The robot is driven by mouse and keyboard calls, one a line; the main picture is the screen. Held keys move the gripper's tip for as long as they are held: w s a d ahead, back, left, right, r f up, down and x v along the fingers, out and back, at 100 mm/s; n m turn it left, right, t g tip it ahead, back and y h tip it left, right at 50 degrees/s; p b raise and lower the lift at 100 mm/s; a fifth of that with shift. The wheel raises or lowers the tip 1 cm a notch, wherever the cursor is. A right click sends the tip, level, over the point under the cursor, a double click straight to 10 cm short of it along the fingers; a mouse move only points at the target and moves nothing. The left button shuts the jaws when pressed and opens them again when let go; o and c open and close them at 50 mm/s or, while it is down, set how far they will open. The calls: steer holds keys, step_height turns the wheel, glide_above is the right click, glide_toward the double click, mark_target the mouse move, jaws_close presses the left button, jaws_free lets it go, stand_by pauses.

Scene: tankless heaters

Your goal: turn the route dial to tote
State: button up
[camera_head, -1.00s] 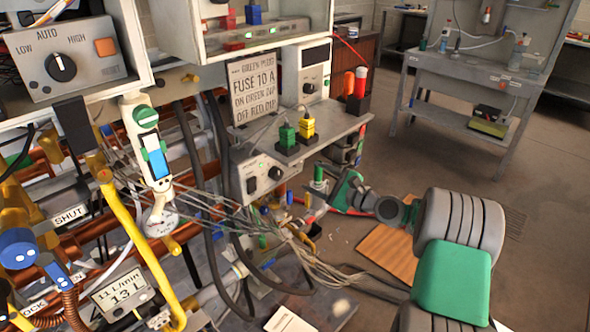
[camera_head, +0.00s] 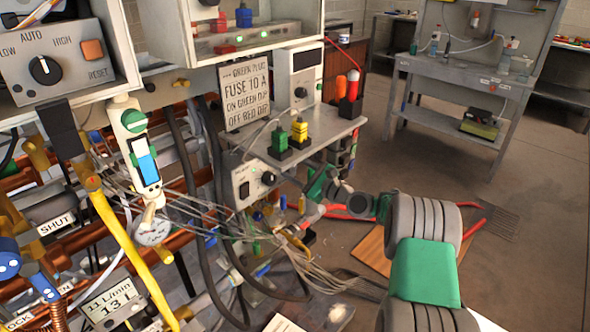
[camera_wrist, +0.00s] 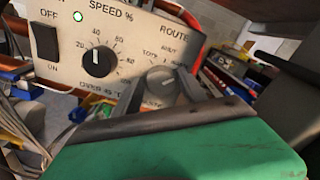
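The grey control panel (camera_head: 240,180) stands under the shelf in the head view. In the wrist view, the same panel (camera_wrist: 135,20) carries a black SPEED % dial (camera_wrist: 98,62), a lit green lamp and a black ON/OFF switch. The route dial (camera_wrist: 162,82) is a grey knob with a pale mark, below the word ROUTE. A TOTE label shows at its upper left; other labels are blurred or covered. My gripper (camera_wrist: 160,92) is in front of the route dial, its grey fingers apart on either side. Contact cannot be told. In the head view my gripper (camera_head: 312,200) is beside the panel's right end.
A green plug (camera_head: 299,130) and a yellow plug (camera_head: 279,143) stand on the shelf (camera_head: 325,135) above the panel. Loose grey cables (camera_head: 290,255) hang below it. A yellow pipe (camera_head: 130,245) runs at the left. Open floor (camera_head: 530,180) lies to the right.

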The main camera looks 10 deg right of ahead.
jaws_close()
stand_by(0.3)
